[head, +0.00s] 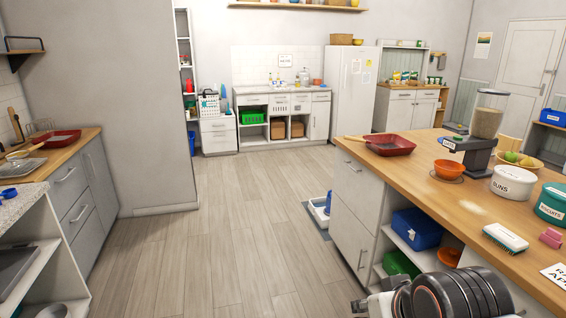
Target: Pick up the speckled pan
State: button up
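Two red pans are in the head view, and at this size I cannot tell which one is speckled. One red pan (390,146) with a dark inside lies on the wooden top of the right counter, near its far left corner, its light wooden handle pointing left. The other red pan (61,138) lies on the left counter by the wall, with a light handle toward the lower left. Part of my arm shows at the bottom right, beside the right counter. My gripper's fingertips are not visible.
The right counter (462,192) also holds a food dispenser (484,122), an orange bowl (449,168), white and teal tins and a brush (505,238). A grey dish (22,169) lies near the left pan. The wooden floor between the counters is mostly clear; a blue-and-white item (320,207) stands by the right counter.

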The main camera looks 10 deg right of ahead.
aim_at(384, 145)
jog(key=i+z, duration=0.75)
jog(key=i+j+z, duration=0.15)
jog(key=i+z, duration=0.25)
